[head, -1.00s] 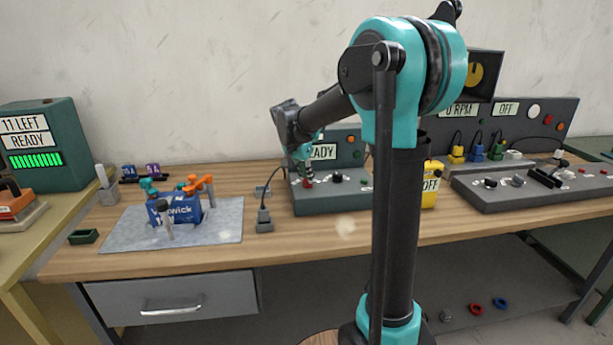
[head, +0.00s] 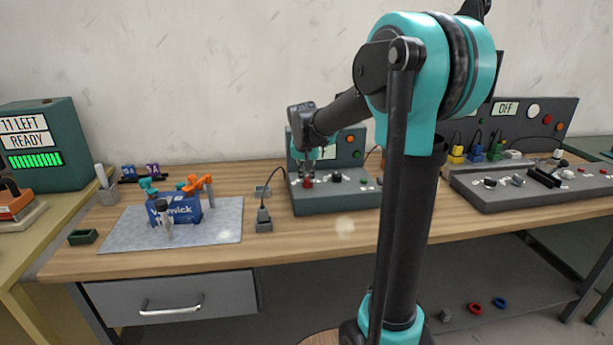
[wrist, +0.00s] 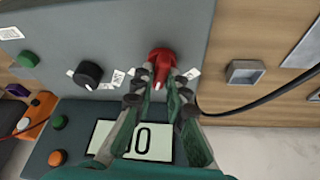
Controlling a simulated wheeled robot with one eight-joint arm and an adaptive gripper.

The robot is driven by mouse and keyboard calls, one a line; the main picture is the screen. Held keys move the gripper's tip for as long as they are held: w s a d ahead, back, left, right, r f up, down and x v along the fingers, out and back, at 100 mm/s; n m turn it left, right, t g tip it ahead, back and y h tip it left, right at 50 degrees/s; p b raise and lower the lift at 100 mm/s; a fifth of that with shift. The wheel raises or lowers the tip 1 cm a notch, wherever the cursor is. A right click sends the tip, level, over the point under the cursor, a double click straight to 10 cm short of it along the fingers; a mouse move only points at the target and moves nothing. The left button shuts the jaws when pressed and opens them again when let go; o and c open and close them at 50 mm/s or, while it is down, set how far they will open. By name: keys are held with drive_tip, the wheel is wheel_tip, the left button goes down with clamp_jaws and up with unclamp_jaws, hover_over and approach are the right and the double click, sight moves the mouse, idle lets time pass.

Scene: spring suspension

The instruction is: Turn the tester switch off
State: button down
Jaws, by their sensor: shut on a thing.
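The tester (head: 335,203) is a grey-green box with an upright back panel, standing mid-bench in the head view. Its red knob switch (head: 308,183) sits at the left of its sloped top; the wrist view shows it large (wrist: 161,55), with a pale pointer mark. My gripper (wrist: 160,85) is shut on the red switch, one finger at each side; in the head view my gripper (head: 307,172) points down onto it. Small white labels flank the switch, too small to read. The tester's display (wrist: 150,138) is partly hidden by my fingers.
A black knob (wrist: 89,73) and a green button (wrist: 27,59) are beside the switch. A grey plug block (head: 264,222) stands left of the tester. A grey mat (head: 120,235) holds a blue block (head: 182,210).

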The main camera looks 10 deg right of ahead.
drive_tip(key=n+y, duration=0.1)
drive_tip(key=n, duration=0.2)
drive_tip(key=n+y, duration=0.1)
drive_tip(key=n, duration=0.2)
drive_tip(key=shift+d+y, duration=0.2)
drive_tip(key=shift+y, duration=0.1)
drive_tip(key=n+y, duration=0.1)
drive_tip(key=n, duration=0.2)
drive_tip(key=n+g, duration=0.1)
drive_tip(key=n, duration=0.2)
drive_tip(key=shift+d+y, duration=0.1)
drive_tip(key=shift+y, duration=0.3)
drive_tip(key=c, duration=1.5)
unclamp_jaws()
drive_tip(key=shift+c, duration=0.2)
drive_tip(key=v, duration=1.2)
drive_tip(key=shift+w, duration=0.2)
